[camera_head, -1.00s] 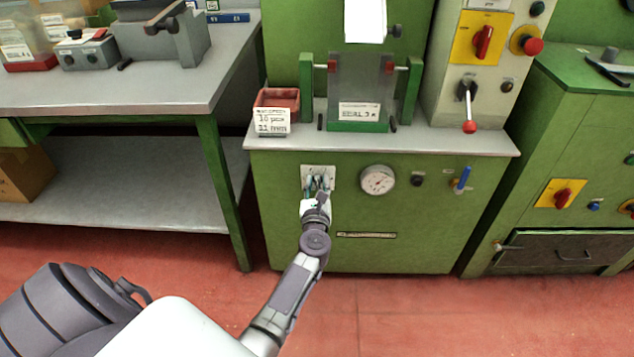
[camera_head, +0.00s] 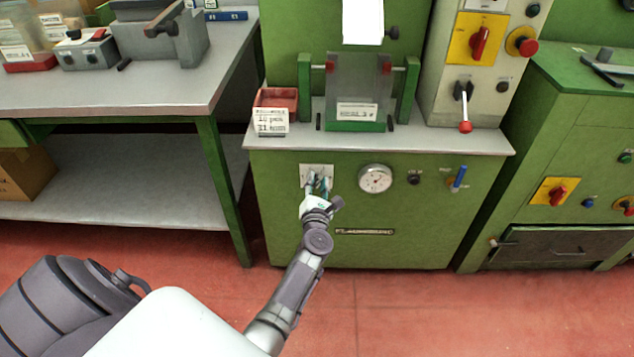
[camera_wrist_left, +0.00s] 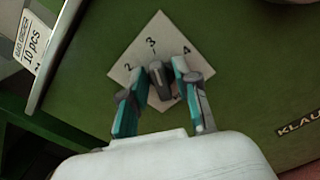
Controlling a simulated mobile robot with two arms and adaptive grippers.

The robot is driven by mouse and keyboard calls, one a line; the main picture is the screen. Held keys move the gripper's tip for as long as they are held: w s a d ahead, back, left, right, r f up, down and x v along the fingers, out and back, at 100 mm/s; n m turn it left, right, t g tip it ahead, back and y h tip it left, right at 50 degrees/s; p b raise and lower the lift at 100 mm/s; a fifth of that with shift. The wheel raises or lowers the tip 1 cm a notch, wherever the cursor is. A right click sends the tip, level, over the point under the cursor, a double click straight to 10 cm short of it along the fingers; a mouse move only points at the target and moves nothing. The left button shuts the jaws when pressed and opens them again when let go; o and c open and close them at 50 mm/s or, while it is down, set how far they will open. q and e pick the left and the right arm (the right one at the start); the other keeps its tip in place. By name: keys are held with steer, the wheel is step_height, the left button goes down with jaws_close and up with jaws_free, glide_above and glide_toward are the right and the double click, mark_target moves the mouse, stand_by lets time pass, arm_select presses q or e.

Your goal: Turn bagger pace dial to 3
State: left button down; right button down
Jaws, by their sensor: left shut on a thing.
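The bagger pace dial is a dark grey knob (camera_wrist_left: 158,80) on a pale square plate (camera_wrist_left: 157,30) marked 2, 3 and 4. In the left wrist view the knob's narrow end points at or very near the tick under the 3. My left gripper (camera_wrist_left: 160,72) is shut on the knob, one teal-lined finger on each side. The lower part of the plate is partly hidden by the fingers. In the head view the plate (camera_head: 317,168) sits on the green machine front, with my left gripper (camera_head: 318,184) at it. My right gripper is not in view.
Right of the dial are a round gauge (camera_head: 375,179), a small black knob (camera_head: 414,178) and a blue-handled lever (camera_head: 459,177). Above, a red bin (camera_head: 275,97) stands on the machine's ledge. A grey workbench (camera_head: 130,88) is at left. Red floor is clear in front.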

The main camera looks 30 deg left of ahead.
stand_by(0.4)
arm_select(q)
steer(key=c, duration=1.2)
jaws_free()
steer(key=shift+o, duration=0.2)
steer(key=v, duration=0.7)
steer(key=shift+s, duration=0.3)
steer(key=shift+d, duration=0.15)
